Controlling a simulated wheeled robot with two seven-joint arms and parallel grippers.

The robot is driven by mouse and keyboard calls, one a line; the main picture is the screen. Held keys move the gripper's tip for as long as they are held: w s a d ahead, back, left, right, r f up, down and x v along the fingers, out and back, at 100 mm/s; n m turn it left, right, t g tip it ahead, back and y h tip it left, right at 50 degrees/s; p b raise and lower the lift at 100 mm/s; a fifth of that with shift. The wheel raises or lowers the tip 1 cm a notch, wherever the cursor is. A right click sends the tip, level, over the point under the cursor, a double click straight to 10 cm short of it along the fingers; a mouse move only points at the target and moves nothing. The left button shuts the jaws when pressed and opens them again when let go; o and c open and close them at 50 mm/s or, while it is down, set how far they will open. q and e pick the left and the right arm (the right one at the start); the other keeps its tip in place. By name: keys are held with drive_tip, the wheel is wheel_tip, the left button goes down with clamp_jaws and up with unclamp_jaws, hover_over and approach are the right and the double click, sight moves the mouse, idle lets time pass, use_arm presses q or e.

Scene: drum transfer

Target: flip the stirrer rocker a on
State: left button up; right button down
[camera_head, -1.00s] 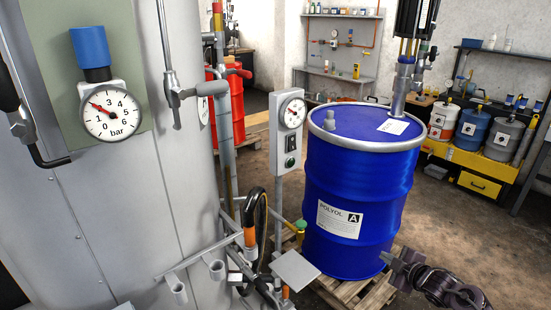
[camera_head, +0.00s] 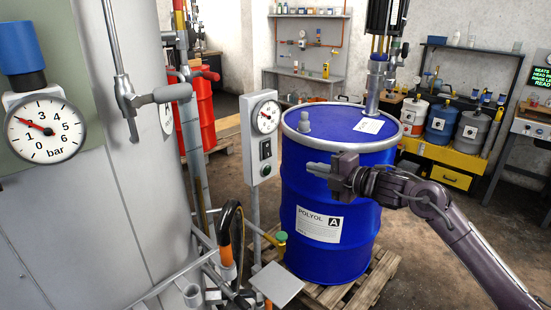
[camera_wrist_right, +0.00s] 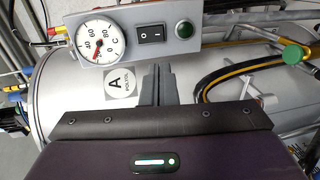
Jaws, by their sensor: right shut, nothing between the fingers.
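The stirrer rocker (camera_head: 265,149) is a small black switch on a grey control panel (camera_head: 254,182) left of the blue drum. In the right wrist view the rocker (camera_wrist_right: 150,34) sits between a temperature gauge (camera_wrist_right: 98,44) and a green button (camera_wrist_right: 184,29); which side is pressed I cannot tell. My right gripper (camera_head: 310,169) is shut and empty, in front of the drum and right of the panel, its fingers pointing left. In the right wrist view its closed fingertips (camera_wrist_right: 155,68) appear just below the rocker, apart from it. My left gripper is not in view.
The blue polyol drum (camera_head: 312,207) stands on a wooden pallet (camera_head: 366,284). A large grey tank (camera_head: 100,200) with a pressure gauge (camera_head: 45,128) fills the left. A black hose (camera_head: 231,225) and pipes run below the panel.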

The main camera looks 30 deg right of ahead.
sight(269, 156)
drive_tip(key=p+x, duration=0.5)
drive_tip(key=x, duration=0.7)
drive_tip(key=shift+w+a, duration=0.1)
drive_tip(key=shift+w, duration=0.25)
drive_tip(key=shift+w+a+f, duration=0.2)
drive_tip(key=shift+w, duration=0.4)
drive_tip(key=shift+w+f+b, duration=0.1)
drive_tip(key=shift+w+b, duration=0.05)
drive_tip(key=shift+b, duration=0.7)
drive_tip(key=shift+f, duration=0.1)
